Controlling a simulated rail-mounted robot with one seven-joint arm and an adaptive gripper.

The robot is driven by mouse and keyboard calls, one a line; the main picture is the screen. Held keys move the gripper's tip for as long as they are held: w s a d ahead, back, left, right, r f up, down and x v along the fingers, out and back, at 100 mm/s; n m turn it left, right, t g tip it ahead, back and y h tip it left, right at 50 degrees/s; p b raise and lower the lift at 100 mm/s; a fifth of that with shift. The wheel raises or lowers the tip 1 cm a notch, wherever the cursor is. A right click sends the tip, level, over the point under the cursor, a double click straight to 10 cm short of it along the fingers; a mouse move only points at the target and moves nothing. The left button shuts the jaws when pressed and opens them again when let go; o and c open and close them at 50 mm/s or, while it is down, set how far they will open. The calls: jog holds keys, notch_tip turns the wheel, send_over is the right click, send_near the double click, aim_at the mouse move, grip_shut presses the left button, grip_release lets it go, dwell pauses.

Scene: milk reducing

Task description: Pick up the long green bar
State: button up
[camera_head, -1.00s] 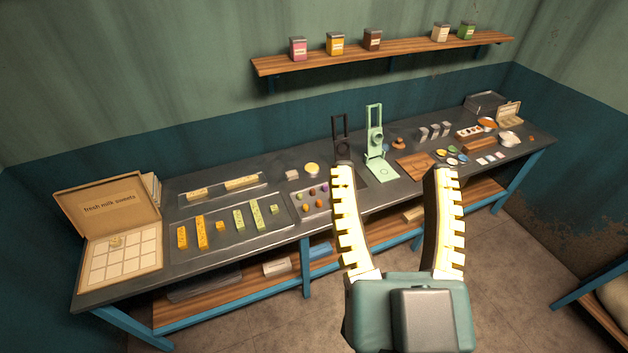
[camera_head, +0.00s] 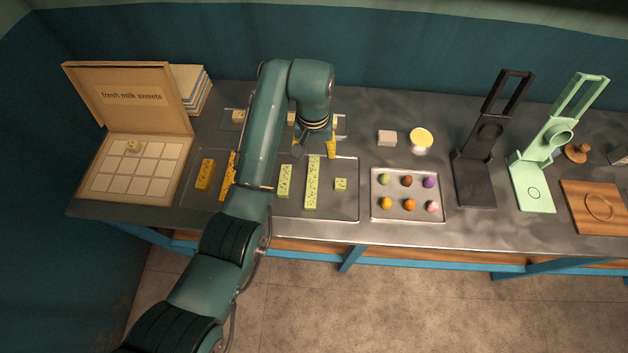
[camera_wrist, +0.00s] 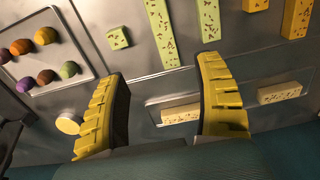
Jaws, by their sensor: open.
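The long green bar (camera_head: 312,185), pale and dark-speckled, lies on a metal tray (camera_head: 345,209) on the bench. It also shows in the wrist view (camera_wrist: 161,35), its near end ahead of the gap between my fingers. My gripper (camera_head: 316,148) is open and empty, pointing down above the bench around the bar's far end; it appears apart from the bar. In the wrist view, my gripper (camera_wrist: 163,76) has its yellow fingers spread wide. A shorter green bar (camera_head: 285,181) lies left of the long one and a small green cube (camera_head: 341,184) right.
Yellow bars (camera_head: 205,175) lie farther left, partly hidden by my arm. Pale bars (camera_wrist: 181,114) lie on a back tray. A tray of coloured balls (camera_head: 408,214) and a black press (camera_head: 477,185) stand right. An open sweets box (camera_head: 112,193) stands left.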

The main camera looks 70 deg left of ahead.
send_over(312, 181)
notch_tip(312, 181, down, 11)
jog(key=shift+s+r+b, duration=0.1)
jog(key=shift+r+b, duration=0.1)
jog(key=shift+b, duration=0.25)
notch_tip(312, 181, down, 6)
jog(key=shift+f+b, duration=0.1)
jog(key=shift+b, duration=0.4)
grip_shut()
